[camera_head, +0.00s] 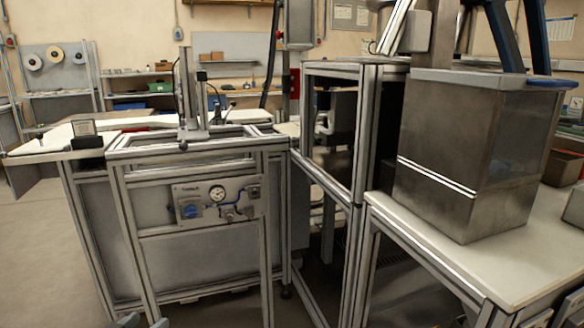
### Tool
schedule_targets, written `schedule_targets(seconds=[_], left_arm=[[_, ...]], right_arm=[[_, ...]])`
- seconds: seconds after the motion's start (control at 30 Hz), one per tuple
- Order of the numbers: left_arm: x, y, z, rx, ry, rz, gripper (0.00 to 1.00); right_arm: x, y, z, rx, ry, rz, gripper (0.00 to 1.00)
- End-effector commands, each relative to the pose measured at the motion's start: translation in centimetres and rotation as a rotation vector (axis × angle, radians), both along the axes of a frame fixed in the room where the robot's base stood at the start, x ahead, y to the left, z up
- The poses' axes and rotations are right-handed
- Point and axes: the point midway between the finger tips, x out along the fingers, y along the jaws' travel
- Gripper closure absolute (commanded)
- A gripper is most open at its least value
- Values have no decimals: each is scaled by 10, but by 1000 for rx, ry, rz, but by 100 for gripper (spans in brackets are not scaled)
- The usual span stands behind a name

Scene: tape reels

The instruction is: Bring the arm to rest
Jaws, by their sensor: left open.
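Only the tips of my left gripper (142,321) show, at the bottom edge left of the middle. Its two grey fingertips are apart with nothing visible between them. They appear in front of the foot of the aluminium-framed workstation (195,155). The rest of my left arm is out of the picture. My right gripper is not in view. Several tape reels (33,62) hang on a grey panel at the far left back.
A steel box (440,150) stands on a white-topped table (530,255) at the right. A dark open-framed rack (360,130) stands in the middle. A white bench (40,145) with a small dark holder is at the left. Bare floor (35,260) shows at the lower left.

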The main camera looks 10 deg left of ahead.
Motion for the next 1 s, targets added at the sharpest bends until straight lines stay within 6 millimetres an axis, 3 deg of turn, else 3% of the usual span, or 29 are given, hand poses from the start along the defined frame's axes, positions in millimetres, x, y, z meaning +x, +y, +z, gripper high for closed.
schedule_targets(seconds=[0.03,0.2,0.43,0.93,1.0], left_arm=[[-25,-24,-25,75,77,-63,31],[-99,-83,-80,292,260,-247,31],[-189,-139,-112,488,407,-447,31],[-176,-224,-104,74,367,-235,31],[-177,-222,-84,81,366,-233,31]], right_arm=[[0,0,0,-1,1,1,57],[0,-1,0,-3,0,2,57],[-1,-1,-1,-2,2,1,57],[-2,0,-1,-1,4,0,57],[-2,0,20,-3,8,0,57]])
